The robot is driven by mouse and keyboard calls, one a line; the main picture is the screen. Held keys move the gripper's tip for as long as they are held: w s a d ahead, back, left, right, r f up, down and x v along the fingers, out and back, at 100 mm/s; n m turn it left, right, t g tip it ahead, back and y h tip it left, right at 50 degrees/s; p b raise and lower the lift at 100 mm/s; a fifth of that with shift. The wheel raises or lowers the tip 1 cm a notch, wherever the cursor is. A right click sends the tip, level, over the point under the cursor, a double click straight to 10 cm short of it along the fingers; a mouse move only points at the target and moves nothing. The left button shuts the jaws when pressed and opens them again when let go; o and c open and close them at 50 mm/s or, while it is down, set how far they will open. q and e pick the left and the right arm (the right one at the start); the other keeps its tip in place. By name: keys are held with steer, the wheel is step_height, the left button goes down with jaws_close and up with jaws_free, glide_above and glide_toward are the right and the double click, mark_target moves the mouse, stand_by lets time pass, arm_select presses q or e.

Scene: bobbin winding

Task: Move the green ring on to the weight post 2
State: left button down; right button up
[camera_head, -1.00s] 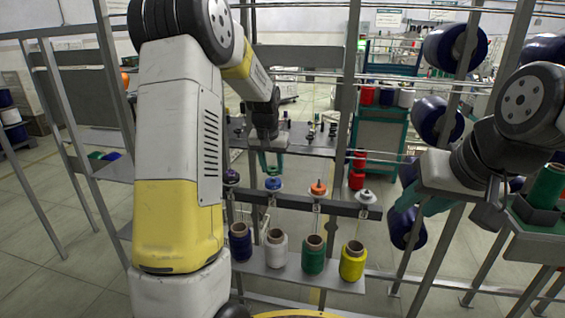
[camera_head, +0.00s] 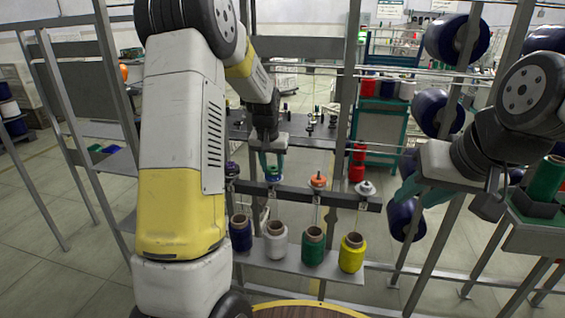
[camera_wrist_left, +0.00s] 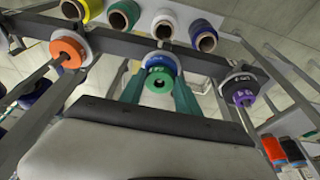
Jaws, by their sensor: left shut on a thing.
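My left gripper (camera_head: 272,168) has its teal fingers closed on the green ring (camera_wrist_left: 158,84), over one post of the grey rail (camera_head: 335,199). In the left wrist view, the green ring sits between the fingertips (camera_wrist_left: 158,90), over the blue ring (camera_wrist_left: 161,62) on that post. I cannot tell whether the green ring touches the blue one or is around the post. An orange ring (camera_head: 318,181) is on the neighbouring post, and a purple ring (camera_wrist_left: 243,98) on the post on the other side. My right gripper (camera_head: 420,192) is at the right, its fingers apart and empty.
Thread cones stand on a shelf below the rail: dark blue (camera_head: 240,232), white (camera_head: 275,240), green (camera_head: 313,246) and yellow (camera_head: 351,252). A white disc (camera_head: 365,188) is on the rail's right post. Grey uprights and large blue spools (camera_head: 437,115) crowd the right side.

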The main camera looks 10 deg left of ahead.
arm_select(q)
steer(key=c, duration=0.8)
jaws_free()
steer(key=v, duration=0.7)
steer(key=shift+r, duration=0.4)
